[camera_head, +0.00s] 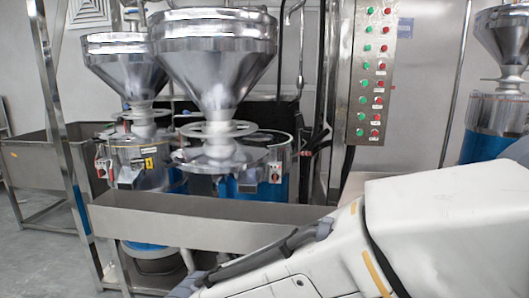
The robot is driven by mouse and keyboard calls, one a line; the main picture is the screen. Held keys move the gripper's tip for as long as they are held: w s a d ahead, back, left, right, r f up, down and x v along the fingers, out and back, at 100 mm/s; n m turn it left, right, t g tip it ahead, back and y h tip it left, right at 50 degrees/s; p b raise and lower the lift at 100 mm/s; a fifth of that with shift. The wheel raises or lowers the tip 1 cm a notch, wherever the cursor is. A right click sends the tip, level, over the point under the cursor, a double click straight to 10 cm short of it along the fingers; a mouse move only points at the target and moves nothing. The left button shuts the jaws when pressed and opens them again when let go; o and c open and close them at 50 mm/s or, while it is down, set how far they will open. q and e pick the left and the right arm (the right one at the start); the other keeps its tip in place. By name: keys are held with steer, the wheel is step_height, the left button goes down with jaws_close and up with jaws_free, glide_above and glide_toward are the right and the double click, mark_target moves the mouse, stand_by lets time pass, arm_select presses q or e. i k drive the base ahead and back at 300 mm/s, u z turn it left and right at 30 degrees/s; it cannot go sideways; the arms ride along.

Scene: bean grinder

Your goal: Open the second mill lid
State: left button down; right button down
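A mill with a large steel hopper (213,70) stands in the middle, in front of another mill with a similar hopper (123,72) and a yellow tag on its body. The top of the middle hopper is covered by a shallow metal cap (213,17), which looks shut. Below the hopper is a round metal plate (218,130) above a blue and steel body. A white arm of mine comes in from the lower right, below and right of the middle mill. Its gripper is not visible. My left gripper is not in view.
A steel trough (190,222) runs in front of the two mills. A control panel (371,72) with green and red buttons stands on a steel post to the right. A third mill (497,115) is at the right edge. A steel bin (38,165) is at left.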

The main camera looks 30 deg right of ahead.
mark_target(216, 55)
steer(key=z, duration=1)
steer(key=i, duration=0.85)
steer(key=z, duration=0.1)
